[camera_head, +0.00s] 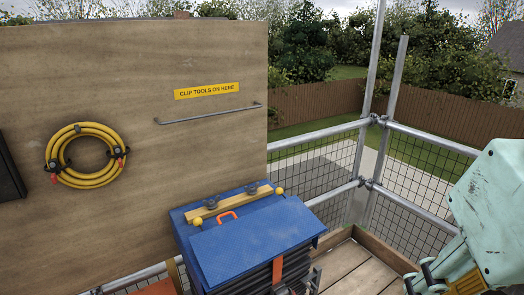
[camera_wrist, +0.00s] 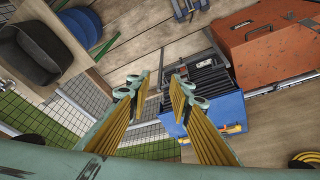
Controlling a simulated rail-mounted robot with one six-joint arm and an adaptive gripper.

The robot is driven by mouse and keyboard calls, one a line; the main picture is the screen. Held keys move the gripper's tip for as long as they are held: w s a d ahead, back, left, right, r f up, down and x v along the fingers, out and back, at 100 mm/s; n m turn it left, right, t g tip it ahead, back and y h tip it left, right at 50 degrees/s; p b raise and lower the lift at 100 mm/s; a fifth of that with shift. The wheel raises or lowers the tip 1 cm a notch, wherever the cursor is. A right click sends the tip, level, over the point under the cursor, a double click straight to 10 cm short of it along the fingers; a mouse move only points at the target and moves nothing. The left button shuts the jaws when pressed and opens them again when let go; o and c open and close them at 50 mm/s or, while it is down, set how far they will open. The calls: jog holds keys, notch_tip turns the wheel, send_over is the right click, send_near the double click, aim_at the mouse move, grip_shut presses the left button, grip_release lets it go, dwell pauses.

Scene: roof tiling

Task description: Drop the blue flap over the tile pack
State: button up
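The tile pack stands against the board in the camera_head view, its dark ribbed front (camera_head: 262,280) showing below a blue flap (camera_head: 255,240). The flap's panel slopes over the top of the pack. An orange handle (camera_head: 227,215) and a wooden bar (camera_head: 230,201) with yellow knobs are at its back edge. In the camera_wrist view the dark ribbed part (camera_wrist: 208,76) and blue cover (camera_wrist: 218,112) lie right of my gripper (camera_wrist: 158,82). My gripper's yellow-padded fingers are apart with nothing between them.
A wooden board with a metal rail (camera_head: 210,115) and yellow hose (camera_head: 86,155) stands behind the pack. Scaffold poles and mesh (camera_head: 410,190) stand at the right. An orange box (camera_wrist: 265,40) is beside the pack; a dark bucket (camera_wrist: 42,52) is at the far left.

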jog(key=w+a+r+n+g+p, duration=0.15)
jog(key=w+a+n, duration=0.25)
jog(key=w, duration=0.5)
jog(key=w+a+r+n+p, duration=0.25)
jog(key=w+a+n, duration=0.2)
jog(key=w, duration=0.45)
jog(key=w+a+r+n+g+p, duration=0.1)
jog(key=w+a+r+n+p, duration=0.25)
jog(key=w, duration=0.55)
jog(key=w+a+f+n+p, duration=0.2)
jog(key=w+a+f+n, duration=0.2)
jog(key=a, duration=0.4)
jog(key=w+a+f+n+g+p, duration=0.1)
jog(key=w+a+f+n+p, duration=0.1)
jog(key=w+a+f+n, duration=0.2)
jog(key=w+a+f+n+p, duration=0.2)
jog(key=w+a+f+n, duration=0.2)
jog(key=w+a+f, duration=0.5)
jog(key=shift+w+a+n+p, duration=0.3)
jog(key=shift+a+p, duration=0.1)
jog(key=shift+a, duration=2)
jog(key=shift+f, duration=0.15)
jog(key=shift+f, duration=6.65)
